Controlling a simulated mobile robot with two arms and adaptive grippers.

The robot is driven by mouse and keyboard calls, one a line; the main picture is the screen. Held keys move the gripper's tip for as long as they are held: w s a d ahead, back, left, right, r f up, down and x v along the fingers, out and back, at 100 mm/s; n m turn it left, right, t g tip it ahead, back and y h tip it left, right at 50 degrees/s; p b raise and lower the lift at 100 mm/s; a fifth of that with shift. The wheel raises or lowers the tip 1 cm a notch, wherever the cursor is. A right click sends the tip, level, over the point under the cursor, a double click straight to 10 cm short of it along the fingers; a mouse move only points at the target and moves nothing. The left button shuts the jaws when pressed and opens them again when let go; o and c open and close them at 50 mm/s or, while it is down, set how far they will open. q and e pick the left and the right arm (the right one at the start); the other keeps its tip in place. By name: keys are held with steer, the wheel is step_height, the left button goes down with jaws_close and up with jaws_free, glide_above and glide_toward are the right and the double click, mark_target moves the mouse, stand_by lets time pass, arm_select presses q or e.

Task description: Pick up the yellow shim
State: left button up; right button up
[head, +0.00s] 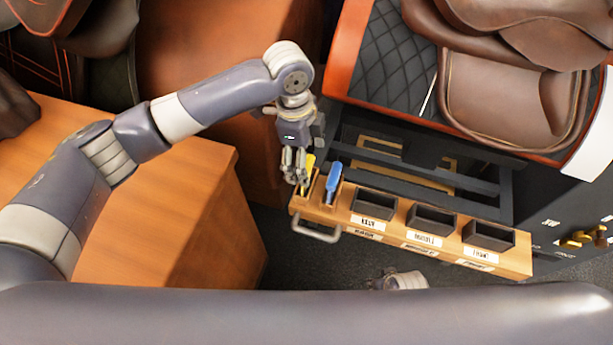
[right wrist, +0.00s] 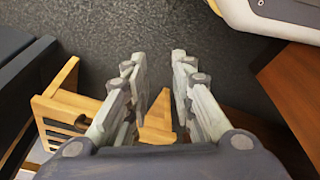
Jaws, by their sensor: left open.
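The yellow shim (head: 309,166) stands at the left end of the wooden tray (head: 513,262) in the head view, partly hidden by my left gripper. My left gripper (head: 296,178) points down at that end of the tray, open, with its fingers right beside the shim. I cannot tell whether the shim is between the fingers. A blue piece (head: 334,182) stands in the tray just right of the yellow shim. My right gripper (right wrist: 159,72) shows in the right wrist view with its fingers apart and nothing between them.
Several dark, labelled bins, one of them here (head: 374,204), fill the rest of the tray. A metal handle (head: 316,234) sticks out at its front left. A wooden cabinet (head: 190,215) stands to the left. A brown saddle (head: 500,100) is at upper right.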

arm_select(q)
steer(key=shift+s+d+f+b, duration=0.1)
steer(key=shift+f+b, duration=0.35)
steer(key=shift+f, duration=1.8)
steer(key=c, duration=1.1)
arm_select(e)
steer(key=r, duration=0.1)
steer(key=w+r, duration=0.1)
steer(key=r, duration=0.1)
steer(key=shift+w+a+r, duration=0.1)
steer(key=shift+w+r, duration=0.05)
steer(key=shift+r, duration=0.1)
